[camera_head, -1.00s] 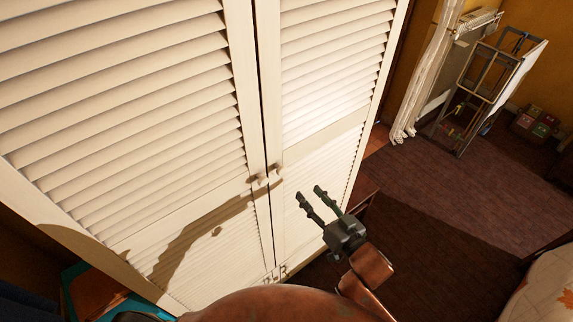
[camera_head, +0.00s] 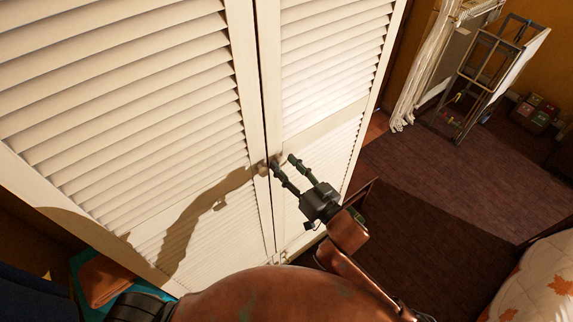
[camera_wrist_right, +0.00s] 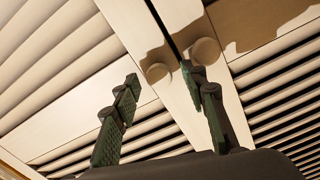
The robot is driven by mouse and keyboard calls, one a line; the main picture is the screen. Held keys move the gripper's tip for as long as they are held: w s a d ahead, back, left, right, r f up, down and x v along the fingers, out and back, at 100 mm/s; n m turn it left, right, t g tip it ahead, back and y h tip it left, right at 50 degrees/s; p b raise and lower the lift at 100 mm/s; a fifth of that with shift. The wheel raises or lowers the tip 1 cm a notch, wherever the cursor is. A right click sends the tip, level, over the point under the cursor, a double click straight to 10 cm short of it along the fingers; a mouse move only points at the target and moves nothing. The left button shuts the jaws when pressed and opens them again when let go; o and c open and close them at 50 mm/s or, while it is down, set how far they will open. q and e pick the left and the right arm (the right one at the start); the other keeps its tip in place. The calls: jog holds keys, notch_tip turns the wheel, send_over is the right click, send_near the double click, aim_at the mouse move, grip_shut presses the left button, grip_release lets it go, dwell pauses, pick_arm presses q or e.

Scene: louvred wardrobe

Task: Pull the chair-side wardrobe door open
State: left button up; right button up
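The wardrobe has two cream louvred doors, a left one (camera_head: 120,120) and a right one (camera_head: 335,75), both shut with a thin dark gap between them. Each has a small round knob beside the gap. The left knob (camera_head: 262,169) shows in the head view; the right one is mostly hidden by a finger there. My right gripper (camera_head: 283,160) is open at the knobs. In the right wrist view, its fingers (camera_wrist_right: 160,82) lie on either side of one knob (camera_wrist_right: 158,72), apparently the right door's; the other knob (camera_wrist_right: 205,51) lies outside them. My left gripper is out of view.
An orange-brown item (camera_head: 102,281) on something teal is at the lower left; I cannot tell if it is a chair. A metal frame (camera_head: 485,75) stands at the back right near boxes (camera_head: 535,112). A leaf-patterned bed cover (camera_head: 535,285) is at the lower right. Dark floor between is clear.

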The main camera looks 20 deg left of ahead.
jog(key=shift+c, duration=0.3)
grip_shut()
dwell(0.4)
